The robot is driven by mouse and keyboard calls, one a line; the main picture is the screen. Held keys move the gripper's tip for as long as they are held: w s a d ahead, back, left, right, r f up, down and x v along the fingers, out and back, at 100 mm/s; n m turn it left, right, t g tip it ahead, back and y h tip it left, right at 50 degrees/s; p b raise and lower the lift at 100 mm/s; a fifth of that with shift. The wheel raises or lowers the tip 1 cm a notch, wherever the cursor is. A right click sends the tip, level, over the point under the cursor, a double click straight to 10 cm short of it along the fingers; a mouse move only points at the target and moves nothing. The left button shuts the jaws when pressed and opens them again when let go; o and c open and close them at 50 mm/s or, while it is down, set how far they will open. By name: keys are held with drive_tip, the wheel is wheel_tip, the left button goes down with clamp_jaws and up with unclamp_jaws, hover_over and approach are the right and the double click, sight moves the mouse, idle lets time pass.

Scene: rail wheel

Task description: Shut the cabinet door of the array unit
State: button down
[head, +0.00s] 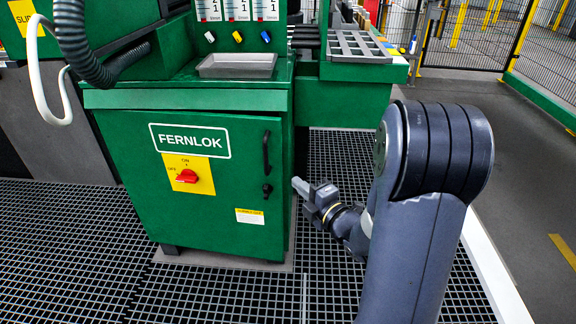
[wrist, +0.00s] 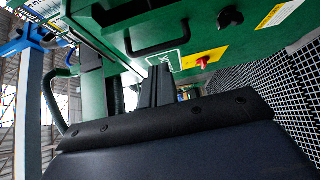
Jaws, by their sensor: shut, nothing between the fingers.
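The green cabinet door (head: 215,219) marked FERNLOK fills the front of the unit in the head view. It looks flush or almost flush with its frame; I cannot tell whether a small gap is left. Its black handle (head: 266,152) and a black knob (head: 267,191) are near its right edge. My gripper (head: 299,186) is shut and empty, just right of the door's right edge; contact cannot be told. In the wrist view the shut fingers (wrist: 157,86) point toward the door, below the handle (wrist: 157,42) in the picture. The knob (wrist: 230,17) also shows there.
A red switch (head: 187,176) on a yellow plate sits on the door. A grey tray (head: 237,66) rests on the ledge above. A slotted grey rack (head: 357,47) stands at the right. Dark floor grating (head: 240,293) lies clear in front.

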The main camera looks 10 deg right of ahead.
drive_tip(key=b, duration=0.1)
approach(274, 153)
drive_tip(key=w+a, duration=0.2)
drive_tip(key=a, duration=0.2)
drive_tip(key=shift+w+d+b, duration=0.15)
drive_tip(key=shift+w+d, duration=0.35)
drive_tip(key=shift+w, duration=0.3)
drive_tip(key=shift+w+d+b, duration=0.15)
drive_tip(key=shift+w+d, duration=0.3)
drive_tip(key=shift+w, duration=0.4)
